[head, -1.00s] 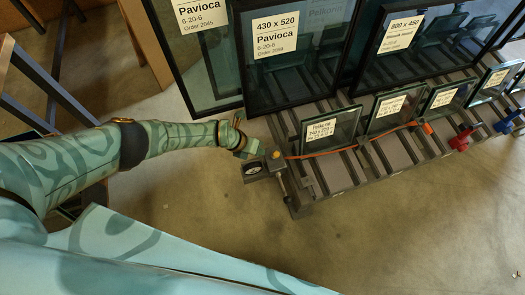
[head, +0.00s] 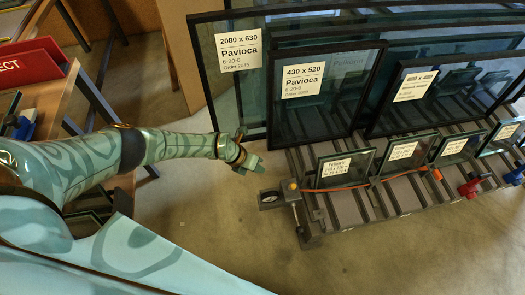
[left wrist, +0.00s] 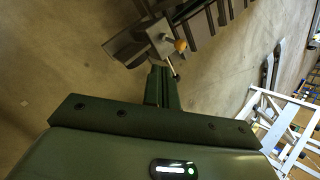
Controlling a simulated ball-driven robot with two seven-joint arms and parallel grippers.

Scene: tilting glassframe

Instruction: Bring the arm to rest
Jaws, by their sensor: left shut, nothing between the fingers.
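My left arm reaches in from the left in the head view. Its gripper (head: 250,160) is shut and empty, in the air just left of the rack's near left corner. In the left wrist view the same gripper (left wrist: 162,88) points toward the rack's end, with a grey block and an orange knob (left wrist: 180,45) beyond the fingers. A gap shows in the head view between the gripper and the grey block with a round dial (head: 270,198) at the rack's corner. My right gripper is not in view.
The slatted rack (head: 345,208) holds several labelled glass panes, with a large pane (head: 235,70) at the back left. An orange strap (head: 335,189) runs along the front panes. Red (head: 470,188) and blue clamps sit at right. A wooden table with a red sign (head: 30,66) stands left. The front floor is clear.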

